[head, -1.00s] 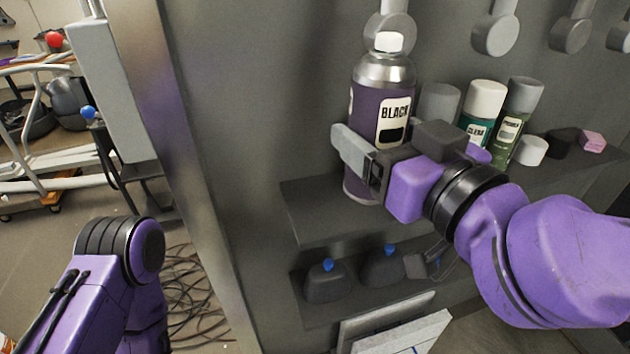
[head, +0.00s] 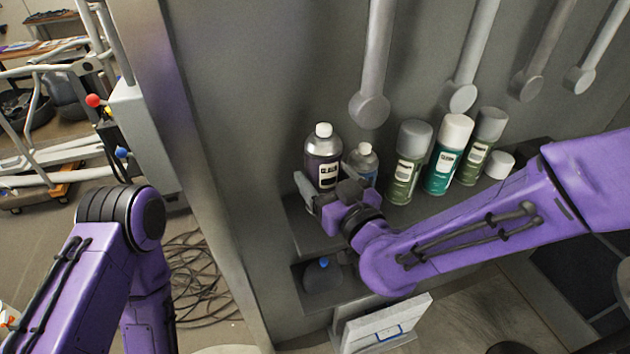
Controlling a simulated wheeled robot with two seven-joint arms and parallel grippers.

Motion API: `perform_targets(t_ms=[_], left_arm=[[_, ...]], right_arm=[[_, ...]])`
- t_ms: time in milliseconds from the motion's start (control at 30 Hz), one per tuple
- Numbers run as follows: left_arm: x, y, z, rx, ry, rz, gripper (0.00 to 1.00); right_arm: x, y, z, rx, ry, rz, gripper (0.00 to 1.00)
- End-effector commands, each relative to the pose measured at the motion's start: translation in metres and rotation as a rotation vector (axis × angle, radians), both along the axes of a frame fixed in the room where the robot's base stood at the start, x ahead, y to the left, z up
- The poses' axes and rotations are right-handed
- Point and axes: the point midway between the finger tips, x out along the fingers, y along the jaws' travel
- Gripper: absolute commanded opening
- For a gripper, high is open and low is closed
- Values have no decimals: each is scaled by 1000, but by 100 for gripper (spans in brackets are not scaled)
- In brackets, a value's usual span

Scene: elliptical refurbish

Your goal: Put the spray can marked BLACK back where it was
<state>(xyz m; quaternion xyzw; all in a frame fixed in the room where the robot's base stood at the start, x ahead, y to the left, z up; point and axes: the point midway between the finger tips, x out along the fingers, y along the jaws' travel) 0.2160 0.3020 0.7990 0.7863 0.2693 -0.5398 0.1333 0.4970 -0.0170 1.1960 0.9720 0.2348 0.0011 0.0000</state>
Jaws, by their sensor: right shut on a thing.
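The spray can marked BLACK (head: 322,148), purple with a silver shoulder and white cap, is upright at the left end of the shelf in the head view. My right gripper (head: 330,197) is shut on its lower body. The can's base is hidden behind the gripper, so I cannot tell whether it touches the shelf (head: 310,238). My left gripper is out of view; only the left arm shows at the lower left.
A small clear bottle (head: 363,160) stands just right of the can. Farther right are a grey-capped can (head: 408,165), a white-capped green can (head: 446,155) and another green can (head: 482,148). Grey rods (head: 370,100) hang above. A dark blue-topped container (head: 322,280) is on the lower shelf.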

Motion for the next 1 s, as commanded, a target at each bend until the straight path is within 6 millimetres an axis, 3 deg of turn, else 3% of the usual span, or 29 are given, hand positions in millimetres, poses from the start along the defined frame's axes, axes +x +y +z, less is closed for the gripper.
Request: perform_targets(t_ms=[100, 200, 333, 500, 867, 900, 967, 1000], left_arm=[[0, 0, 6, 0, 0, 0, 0], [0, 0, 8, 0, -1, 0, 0], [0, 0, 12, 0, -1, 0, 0], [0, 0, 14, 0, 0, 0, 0], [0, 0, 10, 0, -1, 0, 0], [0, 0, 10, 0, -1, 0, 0], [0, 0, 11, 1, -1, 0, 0], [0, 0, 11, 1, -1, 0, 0]], right_arm=[[16, 9, -22, 0, 3, 0, 37], [25, 13, -33, 2, 1, -1, 37], [33, 17, -44, 0, 1, 0, 37], [34, 17, -71, 0, 0, -1, 37], [33, 17, -79, 0, -2, -1, 37], [33, 16, -79, -1, 0, -1, 80], [33, 16, -78, -1, 0, -1, 99], [33, 16, -78, -1, 0, -1, 99]])
